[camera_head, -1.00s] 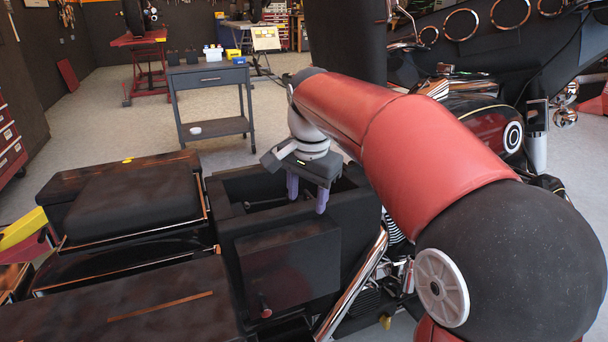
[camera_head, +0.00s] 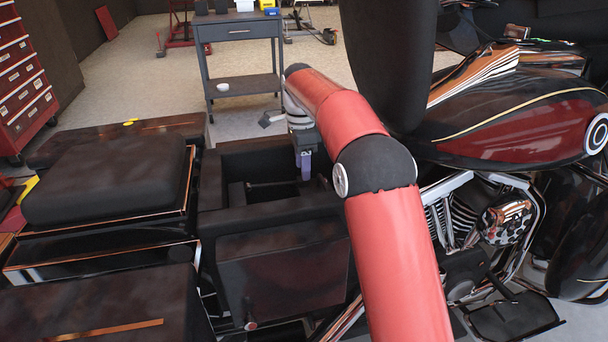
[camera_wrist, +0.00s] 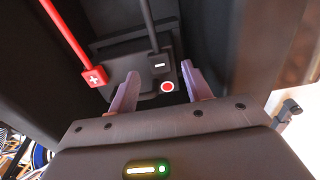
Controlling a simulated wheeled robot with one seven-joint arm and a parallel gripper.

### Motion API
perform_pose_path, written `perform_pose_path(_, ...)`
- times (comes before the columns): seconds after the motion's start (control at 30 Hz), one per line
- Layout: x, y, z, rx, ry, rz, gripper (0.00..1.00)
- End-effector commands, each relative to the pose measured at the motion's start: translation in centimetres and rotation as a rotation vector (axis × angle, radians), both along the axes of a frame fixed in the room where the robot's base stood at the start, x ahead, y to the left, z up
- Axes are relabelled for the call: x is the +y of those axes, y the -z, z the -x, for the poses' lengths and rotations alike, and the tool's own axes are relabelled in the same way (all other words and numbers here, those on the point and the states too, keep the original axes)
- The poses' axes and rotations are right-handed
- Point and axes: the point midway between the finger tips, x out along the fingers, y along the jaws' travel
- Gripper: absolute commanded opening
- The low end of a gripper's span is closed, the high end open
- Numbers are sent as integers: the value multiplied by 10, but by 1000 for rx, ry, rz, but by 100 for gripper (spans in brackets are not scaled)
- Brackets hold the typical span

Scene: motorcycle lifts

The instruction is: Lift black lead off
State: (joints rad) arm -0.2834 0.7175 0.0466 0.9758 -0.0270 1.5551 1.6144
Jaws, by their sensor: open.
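The black lead (camera_wrist: 149,22) runs down to a black clamp (camera_wrist: 159,64) with a white minus sign in the wrist view. It stands at a dark battery-like block (camera_wrist: 124,45) inside the open box. My gripper (camera_wrist: 160,82) is open, its two purple fingers apart on either side and nearer the camera than the clamp. Nothing is held between them. A red lead (camera_wrist: 62,30) ends in a red clamp (camera_wrist: 95,77) with a plus sign, left of the left finger. In the head view my gripper (camera_head: 304,165) points down into the box; the leads cannot be made out there.
A red dot with a white ring (camera_wrist: 167,87) lies between the fingers. The open box (camera_head: 275,215) has dark walls close around my gripper. A black seat (camera_head: 105,180) is to the left, a red motorcycle tank (camera_head: 510,130) to the right. A grey cart (camera_head: 240,85) stands behind.

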Motion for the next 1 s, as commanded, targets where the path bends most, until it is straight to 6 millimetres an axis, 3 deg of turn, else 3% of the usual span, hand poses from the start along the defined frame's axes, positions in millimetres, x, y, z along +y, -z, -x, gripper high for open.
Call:
perform_pose_path(0.2, -1, 25, 3, -1, -1, -1, 49)
perform_pose_path(0.53, -1, 29, 3, -2, -1, -2, 49)
perform_pose_path(0.9, -1, 29, 4, -1, -1, -1, 2)
perform_pose_path(1.0, -1, 29, 4, -1, -1, -1, 0)
